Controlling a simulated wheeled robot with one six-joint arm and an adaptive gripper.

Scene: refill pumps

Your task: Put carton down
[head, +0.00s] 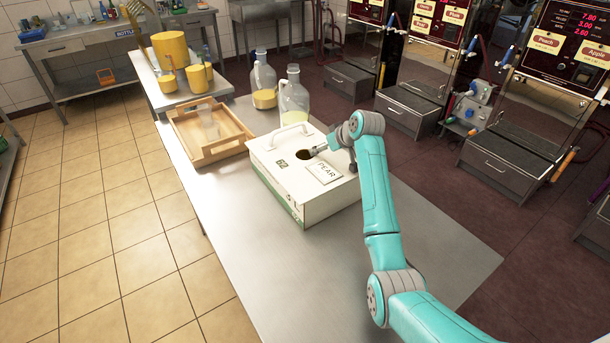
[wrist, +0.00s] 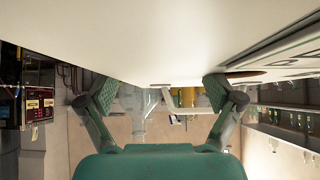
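The white carton (head: 275,188) with a green lower band and a PEAR label (head: 323,172) sits upright on the metal table and appears to rest on it. A white handle (head: 292,129) stands on its top, beside a round dark hole (head: 303,153). My gripper (head: 320,150) is low over the carton's top, near the hole. In the wrist view my gripper's (wrist: 158,92) fingers are wide apart. The carton's white surface (wrist: 160,35) fills the top of that view. The handle (wrist: 190,108) shows beyond the fingers, not gripped. Exact contact with the carton cannot be told.
A wooden tray (head: 240,135) with a clear cup (head: 209,125) stands behind the carton to the left. Two glass jugs (head: 294,98) (head: 263,73) stand behind it. Yellow containers (head: 172,50) are farther back. The table's front part (head: 265,270) is clear. Dispensers (head: 545,90) line the right.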

